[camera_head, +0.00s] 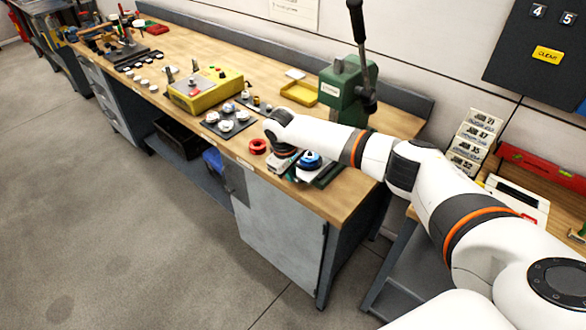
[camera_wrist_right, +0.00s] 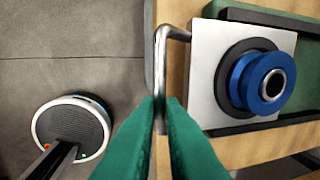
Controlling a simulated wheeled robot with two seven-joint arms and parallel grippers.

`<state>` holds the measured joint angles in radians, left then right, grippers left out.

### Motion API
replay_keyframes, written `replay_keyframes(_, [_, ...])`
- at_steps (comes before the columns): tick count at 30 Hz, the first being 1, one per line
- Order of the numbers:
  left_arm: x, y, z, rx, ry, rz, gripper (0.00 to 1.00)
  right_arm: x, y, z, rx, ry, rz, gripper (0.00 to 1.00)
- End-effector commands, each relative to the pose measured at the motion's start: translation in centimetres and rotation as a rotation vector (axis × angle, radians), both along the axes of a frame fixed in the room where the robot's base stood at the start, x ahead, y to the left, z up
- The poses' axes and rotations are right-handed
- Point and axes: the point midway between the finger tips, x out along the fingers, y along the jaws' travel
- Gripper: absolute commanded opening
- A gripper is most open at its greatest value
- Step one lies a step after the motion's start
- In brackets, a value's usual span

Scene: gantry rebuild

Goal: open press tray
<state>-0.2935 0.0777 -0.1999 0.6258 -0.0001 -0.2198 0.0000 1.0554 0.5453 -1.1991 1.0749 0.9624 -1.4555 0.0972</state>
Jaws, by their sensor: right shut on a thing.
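The press tray (camera_wrist_right: 206,62) is a pale metal plate in the right wrist view, carrying a black ring and a blue round part (camera_wrist_right: 262,80) with a metal centre. A bent metal handle (camera_wrist_right: 162,55) sticks out from the tray at the bench edge. My right gripper (camera_wrist_right: 164,108) has its green fingers closed around this handle. In the head view the blue part (camera_head: 309,158) shows beside my right wrist at the front of the bench, and my arm hides much of the tray. The green press (camera_head: 342,92) with its upright lever stands behind my arm. My left gripper is not in view.
The wooden bench (camera_head: 335,200) holds a red ring (camera_head: 258,146), a dark plate (camera_head: 231,113) with several white-and-red parts, a yellow control box (camera_head: 205,91) and a yellow tray (camera_head: 299,93). The grey floor (camera_head: 120,230) in front of the bench is clear.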

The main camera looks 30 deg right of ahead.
Motion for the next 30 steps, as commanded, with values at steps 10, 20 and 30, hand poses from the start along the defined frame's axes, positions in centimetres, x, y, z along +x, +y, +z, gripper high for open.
replay_keyframes(10, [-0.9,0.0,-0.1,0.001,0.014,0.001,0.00,0.1,0.1,0.0,0.002,-0.002,0.002,0.31])
replay_keyframes(20, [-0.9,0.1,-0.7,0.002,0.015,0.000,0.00,0.0,0.3,1.5,0.002,-0.005,0.003,0.31])
replay_keyframes(30, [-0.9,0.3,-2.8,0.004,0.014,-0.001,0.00,-0.4,1.5,8.3,0.003,-0.008,0.004,0.31])
